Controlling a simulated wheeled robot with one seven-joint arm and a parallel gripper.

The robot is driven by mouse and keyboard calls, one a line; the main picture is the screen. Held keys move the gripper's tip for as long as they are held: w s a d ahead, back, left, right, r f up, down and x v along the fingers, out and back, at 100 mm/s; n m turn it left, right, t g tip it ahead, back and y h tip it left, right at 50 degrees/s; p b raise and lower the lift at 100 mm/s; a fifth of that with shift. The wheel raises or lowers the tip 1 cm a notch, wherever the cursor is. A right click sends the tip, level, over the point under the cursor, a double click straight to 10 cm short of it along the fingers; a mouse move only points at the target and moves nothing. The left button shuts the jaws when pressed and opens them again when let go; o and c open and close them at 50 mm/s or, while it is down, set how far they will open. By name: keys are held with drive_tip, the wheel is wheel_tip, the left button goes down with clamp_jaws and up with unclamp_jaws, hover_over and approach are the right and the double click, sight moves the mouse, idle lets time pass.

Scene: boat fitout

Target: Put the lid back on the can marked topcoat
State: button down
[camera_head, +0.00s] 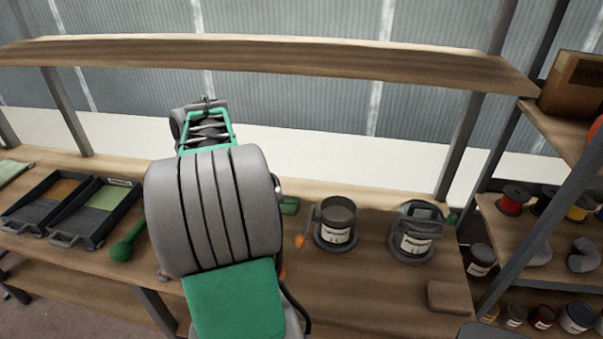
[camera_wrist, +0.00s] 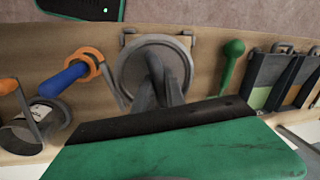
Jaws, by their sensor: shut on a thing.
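My gripper (camera_wrist: 166,92) is shut on the upright grip of a round grey lid (camera_wrist: 130,73) in the wrist view. The lid lies flat and close over the bench top; whether it touches the wood I cannot tell. In the head view my arm hides the gripper and lid. An open can (camera_head: 338,236) with a pale label stands in a dark round base right of my arm. A second labelled can (camera_head: 416,243), with a grey piece over its top, stands farther right in a similar base. I cannot read either label. A labelled can (camera_wrist: 42,114) shows at the wrist view's left.
A blue-handled tool with an orange ring (camera_wrist: 70,76) lies between lid and can. A green-handled tool (camera_head: 124,249) and two trays (camera_head: 92,233) are left of my arm. A wooden block (camera_head: 449,297) lies at the right front. A shelf (camera_head: 300,66) spans above the bench (camera_head: 360,290).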

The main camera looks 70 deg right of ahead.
drive_tip(key=s+d+m+h, duration=0.2)
drive_tip(key=s+d+m, duration=0.85)
drive_tip(key=d, duration=0.45)
drive_tip(key=s+d+r+m+g+h, duration=0.1)
drive_tip(key=s+d+m, duration=0.4)
drive_tip(key=s, duration=0.4)
drive_tip(key=s+d+r+m+g, duration=0.1)
drive_tip(key=s+d+m, duration=0.5)
drive_tip(key=s, duration=0.4)
drive_tip(key=shift+n, duration=0.25)
wheel_tip(320, 180, down, 7)
drive_tip(key=b, duration=0.6)
drive_tip(key=shift+w, duration=0.15)
drive_tip(key=shift+w+a, duration=0.1)
drive_tip(key=shift+w, duration=0.05)
drive_tip(key=shift+f, duration=0.35)
drive_tip(key=c, duration=1.3)
unclamp_jaws()
drive_tip(key=shift+o, duration=0.5)
